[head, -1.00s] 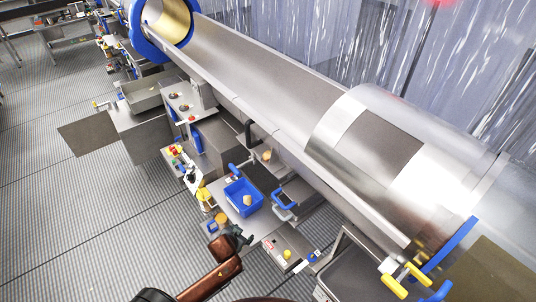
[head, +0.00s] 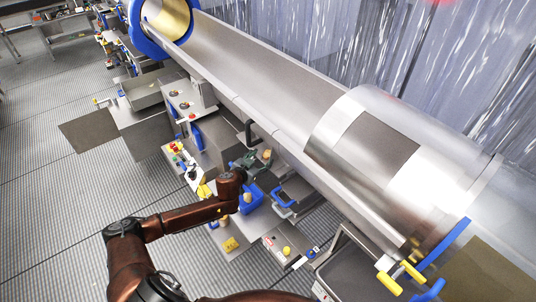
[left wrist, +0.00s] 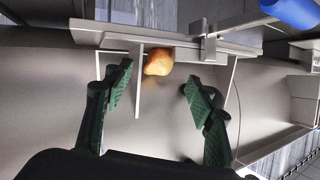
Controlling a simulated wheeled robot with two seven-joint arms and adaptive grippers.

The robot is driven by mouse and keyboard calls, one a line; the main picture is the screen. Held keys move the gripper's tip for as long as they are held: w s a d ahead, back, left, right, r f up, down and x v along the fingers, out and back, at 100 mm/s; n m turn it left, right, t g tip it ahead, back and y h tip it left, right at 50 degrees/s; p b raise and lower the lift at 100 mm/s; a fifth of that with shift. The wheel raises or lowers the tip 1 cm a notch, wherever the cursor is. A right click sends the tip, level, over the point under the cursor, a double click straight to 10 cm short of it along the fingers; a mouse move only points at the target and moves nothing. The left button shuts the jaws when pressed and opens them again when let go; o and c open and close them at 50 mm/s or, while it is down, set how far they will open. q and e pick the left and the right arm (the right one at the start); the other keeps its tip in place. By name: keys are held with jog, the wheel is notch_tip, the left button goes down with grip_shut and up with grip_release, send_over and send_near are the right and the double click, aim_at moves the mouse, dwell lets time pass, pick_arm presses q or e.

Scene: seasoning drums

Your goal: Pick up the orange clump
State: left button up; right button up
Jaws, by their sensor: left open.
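The orange clump (left wrist: 158,61) is a small rounded lump on a grey metal ledge in the left wrist view. It sits just beyond and between the fingertips of my left gripper (left wrist: 157,80), with open space between it and both green fingers. In the head view the clump (head: 267,154) is a small tan-orange spot under the edge of the big drum. My left gripper (head: 251,161) is beside it on its left, open and empty. My right gripper is out of view.
The long steel drum (head: 270,80) lies close above the clump. A blue bin (head: 258,205), partly hidden by my left arm, stands below it. A thin upright metal plate (left wrist: 138,85) stands near the clump's left side. A blue handle (head: 283,200) is nearby.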

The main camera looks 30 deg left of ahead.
aim_at(266, 154)
pick_arm(q)
jog(key=p+x, duration=0.1)
jog(key=x, duration=0.3)
jog(key=shift+w+f, duration=0.1)
jog(key=shift+w, duration=0.3)
jog(key=c, duration=1.1)
